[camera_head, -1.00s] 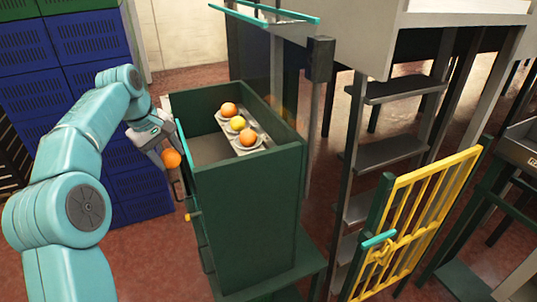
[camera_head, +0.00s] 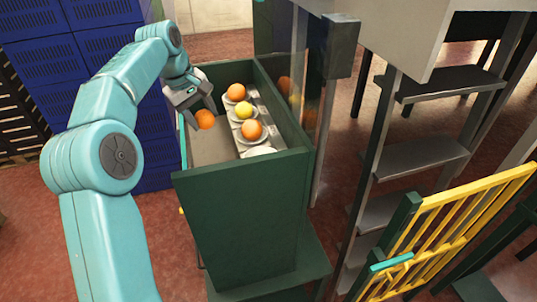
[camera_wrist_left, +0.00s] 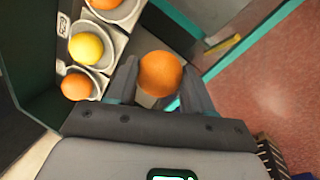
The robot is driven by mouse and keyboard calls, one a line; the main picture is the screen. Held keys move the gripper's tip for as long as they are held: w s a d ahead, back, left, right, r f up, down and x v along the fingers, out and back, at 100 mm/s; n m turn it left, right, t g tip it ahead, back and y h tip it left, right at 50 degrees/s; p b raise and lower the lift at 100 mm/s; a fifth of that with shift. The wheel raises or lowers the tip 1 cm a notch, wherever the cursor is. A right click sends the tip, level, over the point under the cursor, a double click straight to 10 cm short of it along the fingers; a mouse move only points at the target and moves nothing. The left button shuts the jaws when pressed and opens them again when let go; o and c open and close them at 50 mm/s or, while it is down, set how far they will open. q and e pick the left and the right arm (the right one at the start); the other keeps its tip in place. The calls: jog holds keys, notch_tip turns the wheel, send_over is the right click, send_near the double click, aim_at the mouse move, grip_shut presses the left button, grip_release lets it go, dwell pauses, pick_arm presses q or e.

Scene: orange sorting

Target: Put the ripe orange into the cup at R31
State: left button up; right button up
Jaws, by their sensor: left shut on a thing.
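My left gripper (camera_head: 201,111) is shut on an orange fruit (camera_head: 205,120) and holds it over the left part of the open green bin (camera_head: 235,172). The same orange shows between the two fingers in the left wrist view (camera_wrist_left: 160,73). A row of pale cups runs along the bin's right side. They hold a far orange (camera_head: 236,92), a yellow fruit (camera_head: 243,110) and a near orange (camera_head: 252,130). The nearest cup (camera_head: 261,151) looks empty and is partly hidden by the bin's front wall. The cup labels are too small to read. My right gripper is out of view.
The bin's green walls surround the cups, and its grey floor (camera_head: 212,150) is bare on the left. A dark post (camera_head: 340,45) and grey steps (camera_head: 425,155) stand to the right. A yellow gate (camera_head: 460,235) is at front right. Blue crates (camera_head: 107,60) stand behind my left arm.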

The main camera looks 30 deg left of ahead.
pick_arm(q)
jog(key=d, duration=1.5)
jog(key=shift+s+r, duration=0.1)
jog(key=shift+s, duration=0.05)
jog(key=shift+d, duration=0.25)
jog(key=shift+w+d+f+p, duration=0.15)
jog(key=shift+w+d+p, duration=0.1)
jog(key=shift+d, duration=0.25)
jog(key=shift+w+d+f+p, duration=0.1)
jog(key=shift+w+d+p, duration=0.1)
jog(key=shift+d, duration=0.3)
jog(key=f, duration=0.2)
jog(key=shift+s+f, duration=0.25)
jog(key=shift+f, duration=0.1)
jog(key=shift+a+f, duration=0.15)
jog(key=shift+f, duration=0.15)
jog(key=shift+w+a+f, duration=0.1)
jog(key=shift+w, duration=0.1)
